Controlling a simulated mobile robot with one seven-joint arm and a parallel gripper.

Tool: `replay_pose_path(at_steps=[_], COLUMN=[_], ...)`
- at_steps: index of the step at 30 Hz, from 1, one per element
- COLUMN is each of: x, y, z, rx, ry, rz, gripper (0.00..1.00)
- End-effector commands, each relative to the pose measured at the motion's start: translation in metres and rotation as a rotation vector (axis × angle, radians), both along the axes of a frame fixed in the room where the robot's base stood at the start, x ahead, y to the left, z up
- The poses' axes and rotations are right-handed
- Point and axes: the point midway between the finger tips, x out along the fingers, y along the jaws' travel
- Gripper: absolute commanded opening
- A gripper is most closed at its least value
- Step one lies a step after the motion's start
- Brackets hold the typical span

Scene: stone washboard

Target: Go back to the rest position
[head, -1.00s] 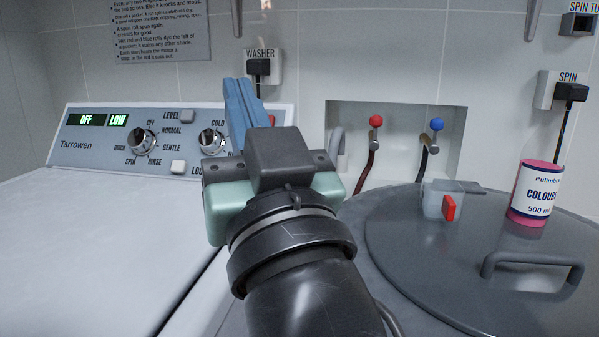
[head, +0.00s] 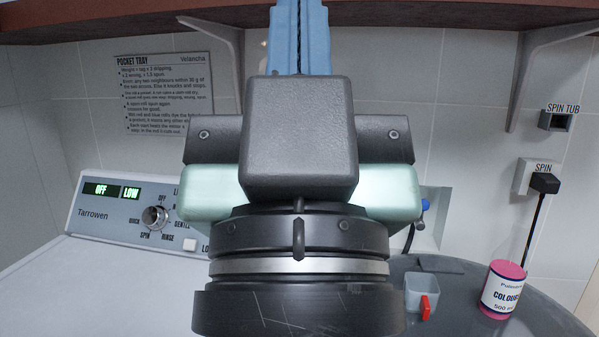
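My gripper (head: 298,35) is raised in the middle of the head view, its blue fingers pointing up toward the shelf. The fingers lie side by side with only a thin dark line between them, and I see nothing held. The tips run out of the top of the picture. The gripper's dark body and pale green sides hide much of the wall behind, the right part of the washer panel and most of the recess with the taps.
The washer panel (head: 130,205) reads OFF and LOW at left. A grey lid (head: 460,310) at lower right carries a clear cup with a red tab (head: 421,293) and a pink bottle (head: 503,288). A brown shelf (head: 420,14) on brackets spans the top. A sign (head: 163,92) hangs at left.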

Motion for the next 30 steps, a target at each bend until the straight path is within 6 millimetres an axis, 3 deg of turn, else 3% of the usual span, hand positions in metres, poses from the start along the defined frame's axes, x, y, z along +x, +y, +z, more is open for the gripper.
replay_pose_path(at_steps=[1,3,9,12,17,30], x=[0.0,0.0,0.0,0.0,0.0,0.0], y=[0.0,0.0,0.0,0.0,0.0,0.0], z=[0.034,0.056,0.11,0.126,0.136,0.135], rx=[0.0,0.0,0.0,0.0,0.0,0.0], ry=[0.0,0.001,0.001,0.001,0.001,0.001], rz=[0.0,0.0,0.001,0.001,0.001,0.001], gripper=[0.0,0.0,0.0,0.0,0.0,0.0])
